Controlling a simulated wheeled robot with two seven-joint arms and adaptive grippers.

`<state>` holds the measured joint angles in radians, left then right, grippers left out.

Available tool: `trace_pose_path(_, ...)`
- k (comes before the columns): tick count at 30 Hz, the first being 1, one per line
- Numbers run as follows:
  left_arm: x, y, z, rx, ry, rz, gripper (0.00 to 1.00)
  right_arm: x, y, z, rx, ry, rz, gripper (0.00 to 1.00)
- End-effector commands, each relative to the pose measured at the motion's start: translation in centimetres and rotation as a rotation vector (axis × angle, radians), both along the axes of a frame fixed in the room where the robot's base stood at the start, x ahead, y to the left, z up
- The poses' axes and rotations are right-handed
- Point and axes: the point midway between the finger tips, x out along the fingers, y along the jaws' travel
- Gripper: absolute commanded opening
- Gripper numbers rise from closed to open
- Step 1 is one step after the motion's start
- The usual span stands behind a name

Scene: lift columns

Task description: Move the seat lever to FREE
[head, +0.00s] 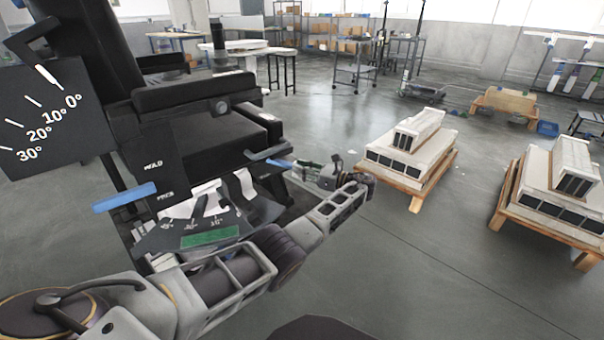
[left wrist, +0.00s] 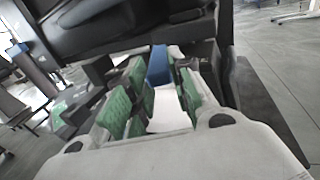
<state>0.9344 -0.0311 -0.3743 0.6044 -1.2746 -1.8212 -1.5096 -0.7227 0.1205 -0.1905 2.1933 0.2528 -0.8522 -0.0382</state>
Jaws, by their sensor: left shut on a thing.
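A black chair with a seat (head: 215,135) stands at the left of the head view. One blue-handled lever (head: 268,156) sticks out from its right side. My left gripper (head: 308,169) is at the tip of that lever. In the left wrist view the blue handle (left wrist: 158,66) lies between the green finger pads (left wrist: 160,100), and the gripper is shut on it. A second blue-handled lever (head: 124,197) sticks out on the left, beside a black panel (head: 150,150) with small white lettering that seems to read HOLD and FREE. I cannot tell which lever is the seat lever. My right gripper is not in view.
A dark angle scale (head: 50,120) marked 0° to 30° stands at the left. A lower scale plate with a green strip (head: 210,238) sits under the seat. Wooden pallets (head: 405,185) with pale blocks stand on the right. The floor between is clear.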

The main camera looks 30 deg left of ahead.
Motion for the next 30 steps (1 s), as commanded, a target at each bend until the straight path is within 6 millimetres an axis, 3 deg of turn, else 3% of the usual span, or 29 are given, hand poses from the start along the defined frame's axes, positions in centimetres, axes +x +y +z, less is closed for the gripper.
trace_pose_path(14,0.11,0.02,0.20,0.001,-0.003,0.003,0.00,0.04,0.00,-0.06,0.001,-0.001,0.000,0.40)
trace_pose_path(15,0.11,0.02,0.20,0.001,-0.003,0.003,0.28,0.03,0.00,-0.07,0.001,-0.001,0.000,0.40)
trace_pose_path(19,0.09,0.01,0.15,0.000,-0.002,0.003,0.45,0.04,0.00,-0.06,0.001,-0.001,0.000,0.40)
trace_pose_path(30,0.06,-0.09,0.06,0.000,-0.001,0.003,0.45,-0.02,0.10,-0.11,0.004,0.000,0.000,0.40)
